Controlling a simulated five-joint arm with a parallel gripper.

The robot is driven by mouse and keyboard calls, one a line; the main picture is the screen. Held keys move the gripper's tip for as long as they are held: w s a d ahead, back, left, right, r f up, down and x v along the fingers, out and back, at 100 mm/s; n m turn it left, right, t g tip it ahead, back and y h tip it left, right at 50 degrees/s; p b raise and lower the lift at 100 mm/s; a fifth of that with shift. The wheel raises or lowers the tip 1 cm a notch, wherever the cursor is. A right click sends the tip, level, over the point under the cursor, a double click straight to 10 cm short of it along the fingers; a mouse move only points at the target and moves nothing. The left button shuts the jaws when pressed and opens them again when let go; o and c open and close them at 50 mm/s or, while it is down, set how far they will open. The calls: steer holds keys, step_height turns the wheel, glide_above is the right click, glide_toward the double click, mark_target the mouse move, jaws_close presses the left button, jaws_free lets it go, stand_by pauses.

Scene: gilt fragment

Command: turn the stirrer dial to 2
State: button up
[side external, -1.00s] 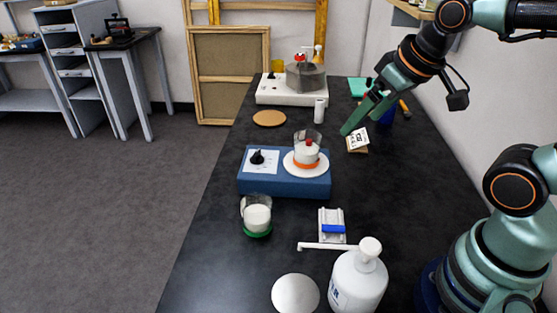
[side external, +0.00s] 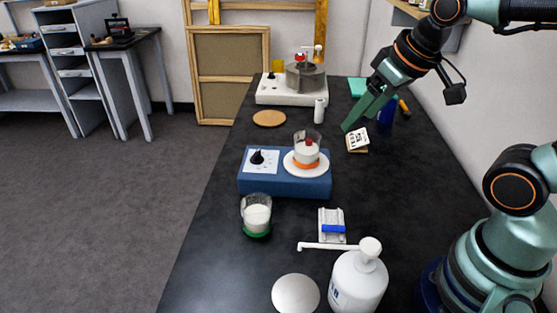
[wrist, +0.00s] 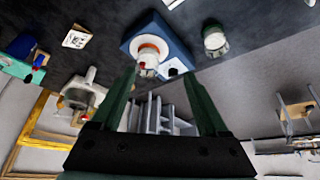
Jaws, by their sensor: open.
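The blue stirrer (side external: 285,187) stands in the middle of the black bench. Its black dial (side external: 257,157) is on a white panel on the left of its top; the dial's setting is too small to read. A glass beaker (side external: 306,147) with white contents and a red piece stands on the stirrer's round white plate (side external: 291,166). My gripper (side external: 347,127) is open and empty, behind and to the right of the stirrer, apart from it. In the wrist view the stirrer (wrist: 130,43) lies beyond my spread fingers (wrist: 160,72).
A small printed card block (side external: 358,140) lies below my fingers. A white device (side external: 290,92) stands at the back. In front are a second beaker (side external: 257,214), a blue-and-white holder (side external: 332,226) and a white pump bottle (side external: 358,282). A cork disc (side external: 269,118) lies behind the stirrer.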

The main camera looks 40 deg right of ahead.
steer(key=w+a+r+n+g, duration=0.1)
steer(key=w+r+n, duration=0.15)
steer(key=w, duration=0.45)
steer(key=n+g, duration=0.3)
steer(key=g, duration=0.1)
glide_above(259, 159)
step_height(259, 159, down, 10)
steer(key=r, duration=0.1)
step_height(259, 159, down, 12)
steer(key=shift+f, duration=0.1)
jaws_close()
